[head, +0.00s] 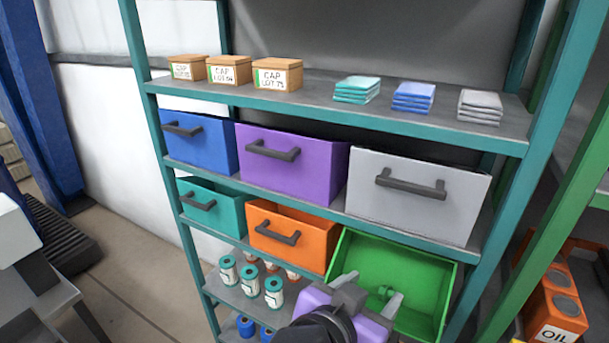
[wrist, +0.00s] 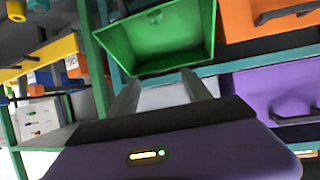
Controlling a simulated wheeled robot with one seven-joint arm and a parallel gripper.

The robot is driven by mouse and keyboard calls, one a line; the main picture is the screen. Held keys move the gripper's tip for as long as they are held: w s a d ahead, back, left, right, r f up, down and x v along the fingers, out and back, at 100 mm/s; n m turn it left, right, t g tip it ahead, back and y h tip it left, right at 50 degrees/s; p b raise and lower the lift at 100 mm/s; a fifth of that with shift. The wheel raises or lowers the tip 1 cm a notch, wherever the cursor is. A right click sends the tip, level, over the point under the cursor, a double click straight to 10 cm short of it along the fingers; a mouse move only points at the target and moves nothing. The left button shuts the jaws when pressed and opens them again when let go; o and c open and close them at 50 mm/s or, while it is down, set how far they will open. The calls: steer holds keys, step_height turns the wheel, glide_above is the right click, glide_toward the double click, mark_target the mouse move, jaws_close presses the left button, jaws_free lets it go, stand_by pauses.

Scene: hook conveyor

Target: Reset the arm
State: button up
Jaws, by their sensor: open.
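My gripper (head: 370,290) is in front of the green bin (head: 422,282) at the lower right of the shelf in the head view. Its two grey fingers are apart with nothing between them. In the wrist view my gripper (wrist: 160,82) points towards the green bin (wrist: 160,40), which looks upside down there. The green bin shows its empty-looking inside and sits further out than the orange bin (head: 262,222). My purple gripper body and black wrist hide part of the green bin's lower left in the head view. I cannot tell whether a finger touches it.
Blue (head: 205,145), purple (head: 310,172), grey (head: 420,205) and teal (head: 215,212) bins fill the shelf rows. Boxes (head: 277,74) and folded cloth stacks (head: 413,97) stand on top. Jars (head: 273,292) stand below. A green post (head: 545,200) stands at the right.

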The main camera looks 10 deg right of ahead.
steer(key=w+a+r+n+t+y, duration=0.2)
steer(key=w+a+r+n+t, duration=0.2)
steer(key=w, duration=0.1)
steer(key=a+f+n+t+y, duration=0.3)
steer(key=a+n+t+y, duration=0.15)
steer(key=n+y, duration=0.25)
steer(key=s+d+f+g, duration=0.1)
steer(key=s+d+f, duration=0.3)
steer(key=s, duration=0.7)
steer(key=s+d+f+m+g, duration=0.1)
steer(key=s+d+f, duration=0.3)
steer(key=s, duration=0.8)
steer(key=s+d+f+m+g, duration=0.1)
steer(key=s+d+f, duration=0.4)
steer(key=s, duration=0.7)
steer(key=shift+d, duration=0.25)
steer(key=shift+f, duration=0.1)
